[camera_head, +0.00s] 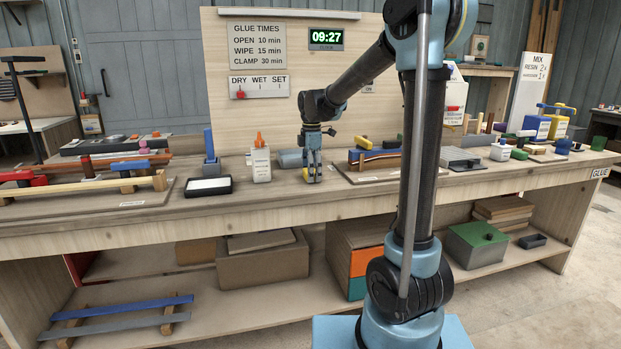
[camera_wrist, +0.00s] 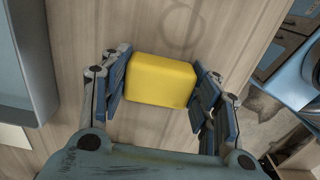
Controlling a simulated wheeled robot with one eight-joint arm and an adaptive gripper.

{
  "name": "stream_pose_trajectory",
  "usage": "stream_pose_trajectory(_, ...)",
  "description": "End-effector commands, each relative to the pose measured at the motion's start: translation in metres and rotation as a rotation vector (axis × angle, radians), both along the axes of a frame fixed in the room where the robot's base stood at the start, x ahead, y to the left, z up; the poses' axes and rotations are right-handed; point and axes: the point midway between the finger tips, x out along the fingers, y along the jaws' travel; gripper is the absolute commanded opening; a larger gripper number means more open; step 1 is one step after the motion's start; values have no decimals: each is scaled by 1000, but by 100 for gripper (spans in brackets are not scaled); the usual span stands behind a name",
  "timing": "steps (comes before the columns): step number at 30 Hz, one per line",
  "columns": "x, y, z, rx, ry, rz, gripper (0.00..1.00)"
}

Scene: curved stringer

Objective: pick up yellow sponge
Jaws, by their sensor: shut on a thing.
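The yellow sponge (camera_wrist: 161,80) is a rounded yellow block in the middle of the wrist view. My gripper (camera_wrist: 162,88) has a blue finger pad against each side of it and is shut on it. In the head view my gripper (camera_head: 313,172) points down at the bench top, between a white bottle and a low board. Only a little of the yellow sponge (camera_head: 306,178) shows there, between the fingers. I cannot tell whether the sponge touches the wood or is just above it.
The white bottle with orange cap (camera_head: 261,160) stands left of my gripper, with a black-rimmed tray (camera_head: 209,186) beyond it. A blue-grey container (camera_head: 291,158) is close behind. A board with a curved wooden strip (camera_head: 380,156) lies to the right. The bench's front strip (camera_head: 265,203) is clear.

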Motion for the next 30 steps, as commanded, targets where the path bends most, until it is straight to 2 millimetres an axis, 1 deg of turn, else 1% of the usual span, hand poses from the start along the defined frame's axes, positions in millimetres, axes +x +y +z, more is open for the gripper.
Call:
stream_pose_trajectory(5, 0, 0, 0, 0, 0, 0, 37)
stream_pose_trajectory(8, 0, 0, 5, 0, 0, 0, 37)
stream_pose_trajectory(11, 0, 0, 16, 0, 0, 0, 37)
stream_pose_trajectory(21, 0, 0, 73, 0, 0, 0, 37)
stream_pose_trajectory(25, 0, 0, 89, 0, 0, 0, 37)
stream_pose_trajectory(30, 0, 0, 99, 0, 0, 0, 37)
